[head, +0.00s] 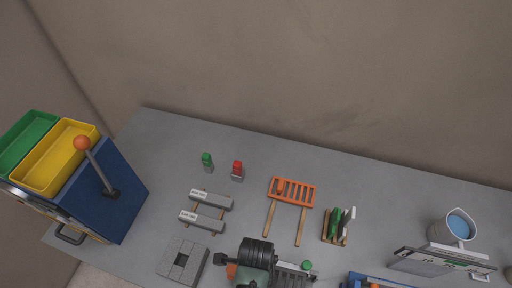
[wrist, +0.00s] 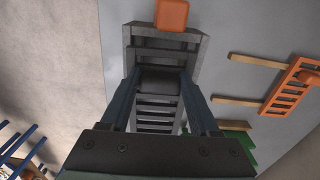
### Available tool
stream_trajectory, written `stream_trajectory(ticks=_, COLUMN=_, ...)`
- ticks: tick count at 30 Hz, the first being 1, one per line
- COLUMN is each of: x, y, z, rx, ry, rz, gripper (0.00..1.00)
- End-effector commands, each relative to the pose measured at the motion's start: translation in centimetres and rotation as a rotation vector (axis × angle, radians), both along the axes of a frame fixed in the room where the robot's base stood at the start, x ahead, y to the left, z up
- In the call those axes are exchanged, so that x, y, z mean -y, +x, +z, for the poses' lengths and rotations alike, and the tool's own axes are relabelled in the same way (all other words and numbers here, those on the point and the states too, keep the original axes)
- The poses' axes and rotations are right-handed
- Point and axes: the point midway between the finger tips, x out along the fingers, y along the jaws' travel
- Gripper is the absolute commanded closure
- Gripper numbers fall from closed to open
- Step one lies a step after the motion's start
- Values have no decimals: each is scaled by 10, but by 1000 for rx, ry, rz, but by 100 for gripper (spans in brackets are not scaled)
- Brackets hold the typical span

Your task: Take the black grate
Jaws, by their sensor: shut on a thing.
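The black grate, a dark slatted piece in a grey frame, lies below my gripper in the wrist view (wrist: 156,113). Its slatted end also shows at the bottom of the head view (head: 292,279), partly hidden by my arm. My gripper (wrist: 160,76) has a finger on each side of a dark block at the grate's middle and is shut on it. An orange block (wrist: 172,14) sits at the far end of the grey frame. In the head view the fingertips are hidden behind my arm. I cannot tell whether the grate is lifted.
A wooden holder (head: 337,226), a grey square block (head: 183,262) and two labelled grey bars (head: 205,208) are near. A blue box (head: 112,190) with a lever stands left.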

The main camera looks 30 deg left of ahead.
Motion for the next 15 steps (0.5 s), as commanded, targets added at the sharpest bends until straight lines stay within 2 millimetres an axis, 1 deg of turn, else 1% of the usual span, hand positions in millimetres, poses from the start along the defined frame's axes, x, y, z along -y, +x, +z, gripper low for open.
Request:
stream_trajectory(ticks=1, x=0, y=1, z=6, rx=2, ry=1, rz=0, gripper=93)
stream_trajectory(ticks=15, x=-1, y=1, z=28, rx=3, ry=1, rz=0, gripper=93)
